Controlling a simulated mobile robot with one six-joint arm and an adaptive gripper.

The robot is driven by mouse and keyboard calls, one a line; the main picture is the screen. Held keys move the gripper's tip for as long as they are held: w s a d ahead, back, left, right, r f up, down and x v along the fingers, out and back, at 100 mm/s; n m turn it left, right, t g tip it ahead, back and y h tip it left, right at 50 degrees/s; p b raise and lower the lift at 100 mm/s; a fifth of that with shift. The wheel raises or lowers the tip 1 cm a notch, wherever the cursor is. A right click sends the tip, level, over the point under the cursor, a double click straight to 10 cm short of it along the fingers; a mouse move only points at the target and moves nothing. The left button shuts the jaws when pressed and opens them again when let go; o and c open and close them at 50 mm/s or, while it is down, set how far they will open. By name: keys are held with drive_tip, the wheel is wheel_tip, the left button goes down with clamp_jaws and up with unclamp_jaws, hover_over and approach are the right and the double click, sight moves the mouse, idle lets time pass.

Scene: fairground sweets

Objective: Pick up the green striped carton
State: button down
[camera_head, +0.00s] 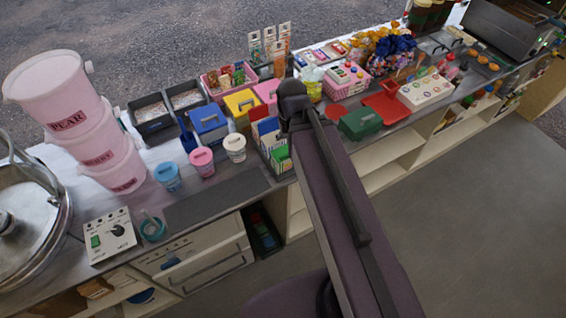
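A grey open organiser (268,153) stands at the counter's front edge, just left of my arm, holding blue, red and white upright pieces. A small green item (281,158) shows at its front right, partly covered by my arm; it may be the green striped carton, but stripes are too small to make out. My arm reaches up from the bottom of the picture over the counter. My gripper (291,97) is at its dark far end, above and to the right of the organiser. Its fingers cannot be made out, nor whether it holds anything.
Left of the organiser are blue, pink and white tubs (234,147) and a dark mat (216,197). Blue (208,120) and yellow (241,101) boxes stand behind. A green case (360,123) and red trays (386,105) lie right of my arm. The floor (480,220) in front is clear.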

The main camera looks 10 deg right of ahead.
drive_tip(key=shift+c, duration=1.8)
unclamp_jaws()
drive_tip(key=shift+f, duration=0.15)
wheel_tip(320, 180, down, 10)
drive_tip(key=b, duration=1)
drive_tip(key=shift+a, duration=0.1)
drive_tip(key=shift+c, duration=1.2)
